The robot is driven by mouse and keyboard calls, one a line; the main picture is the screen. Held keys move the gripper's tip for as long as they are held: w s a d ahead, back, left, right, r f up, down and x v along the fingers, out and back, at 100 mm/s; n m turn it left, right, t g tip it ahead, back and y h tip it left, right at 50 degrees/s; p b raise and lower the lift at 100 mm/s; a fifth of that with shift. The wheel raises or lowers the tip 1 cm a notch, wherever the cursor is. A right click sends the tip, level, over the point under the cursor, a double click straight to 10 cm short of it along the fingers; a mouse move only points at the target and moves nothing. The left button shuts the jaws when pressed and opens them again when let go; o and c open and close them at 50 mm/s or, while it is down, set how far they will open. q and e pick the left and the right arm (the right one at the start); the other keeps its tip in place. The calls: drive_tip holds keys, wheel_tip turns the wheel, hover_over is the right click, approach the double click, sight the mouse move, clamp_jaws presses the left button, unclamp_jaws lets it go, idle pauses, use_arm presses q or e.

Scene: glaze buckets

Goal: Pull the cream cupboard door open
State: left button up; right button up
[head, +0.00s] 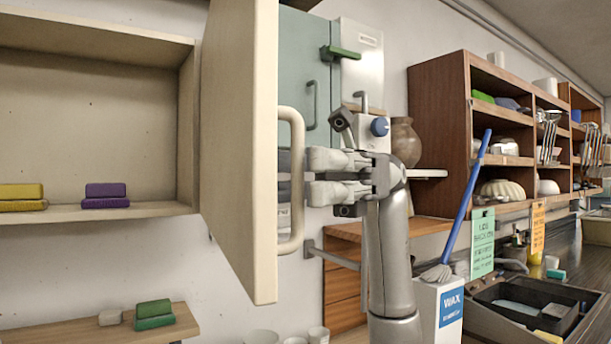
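The cream cupboard door (238,150) stands swung wide open, and the inside of the cream cupboard (90,115) shows to its left. Its cream bar handle (293,225) stands upright on the door's right-hand face. My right gripper (308,178) is at the handle's mid-height, its two pale fingers pointing left, one above the other with a narrow gap. The fingertips reach the handle's edge in the picture; I cannot tell whether they touch or grip it. My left gripper is not in view.
Yellow (22,192) and purple (106,190) blocks lie in the cupboard. A lower shelf (80,332) holds a green block (154,313). A pale green cabinet (300,75) is behind the door. A white WAX box (437,305) and blue-handled mop (468,200) stand right of my arm.

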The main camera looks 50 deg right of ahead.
drive_tip(key=shift+d, duration=0.1)
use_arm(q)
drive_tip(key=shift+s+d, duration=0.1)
use_arm(e)
drive_tip(key=d, duration=1.1)
drive_tip(key=shift+w+d, duration=0.4)
drive_tip(key=shift+w, duration=0.05)
